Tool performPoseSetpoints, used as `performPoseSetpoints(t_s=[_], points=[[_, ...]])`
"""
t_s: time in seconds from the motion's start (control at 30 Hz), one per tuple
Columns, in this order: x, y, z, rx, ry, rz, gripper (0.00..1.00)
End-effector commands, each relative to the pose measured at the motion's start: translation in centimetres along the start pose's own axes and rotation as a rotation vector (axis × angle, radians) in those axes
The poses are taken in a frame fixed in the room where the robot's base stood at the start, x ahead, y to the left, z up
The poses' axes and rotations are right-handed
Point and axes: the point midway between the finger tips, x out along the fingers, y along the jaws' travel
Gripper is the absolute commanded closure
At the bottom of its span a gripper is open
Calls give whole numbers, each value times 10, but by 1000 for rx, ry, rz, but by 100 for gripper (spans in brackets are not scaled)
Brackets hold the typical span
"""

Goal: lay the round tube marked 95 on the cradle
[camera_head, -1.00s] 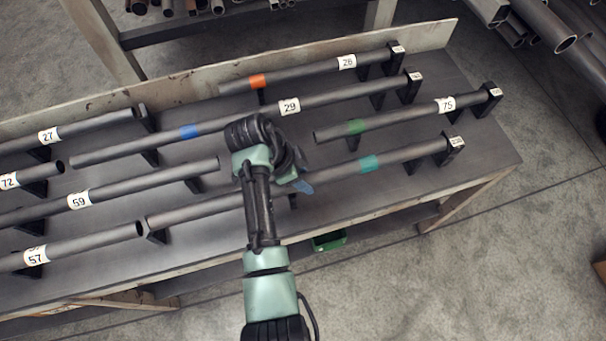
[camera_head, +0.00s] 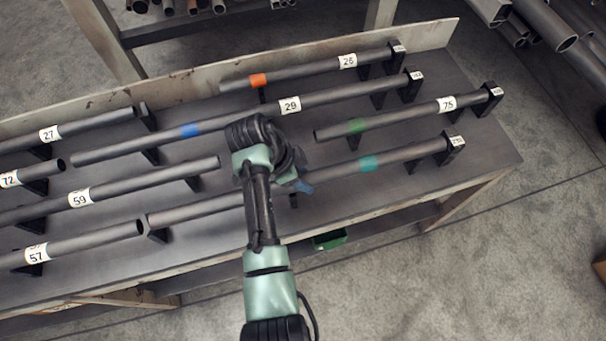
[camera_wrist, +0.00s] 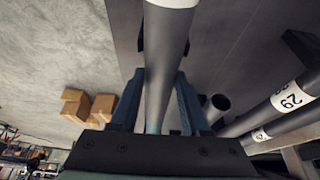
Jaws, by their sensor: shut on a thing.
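A long dark round tube with a teal band (camera_head: 369,163) runs along the front of the bench, its left part crossing behind my arm. In the wrist view the same tube (camera_wrist: 167,50) passes between the fingers, with part of a white label (camera_wrist: 173,3) at the top edge. The number on it cannot be read, so 95 is not confirmed. My gripper (camera_wrist: 155,112) is shut on this tube; the arm hides most of it in the head view. The tube's right end is at a black tagged support (camera_head: 452,150). Contact with the support cannot be judged.
Behind lie tubes marked 75 (camera_head: 447,104), 29 (camera_head: 290,105) and 26 (camera_head: 347,61). Left are tubes marked 59 (camera_head: 79,198), 57 (camera_head: 36,253), 72 (camera_head: 9,179) and 27 (camera_head: 49,134). A low board (camera_head: 190,88) edges the back of the bench.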

Motion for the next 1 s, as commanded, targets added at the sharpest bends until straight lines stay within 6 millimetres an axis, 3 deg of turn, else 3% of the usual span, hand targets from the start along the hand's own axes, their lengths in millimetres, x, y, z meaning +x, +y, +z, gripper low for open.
performPoseSetpoints(t_s=[0.3,0.33,0.5,0.83,1.0], points=[[5,-2,1,2,2,-4,100],[4,-2,1,2,2,-4,50],[4,-1,1,1,1,-3,20],[5,1,3,-1,-2,2,19],[-16,-1,2,0,0,-3,19]])
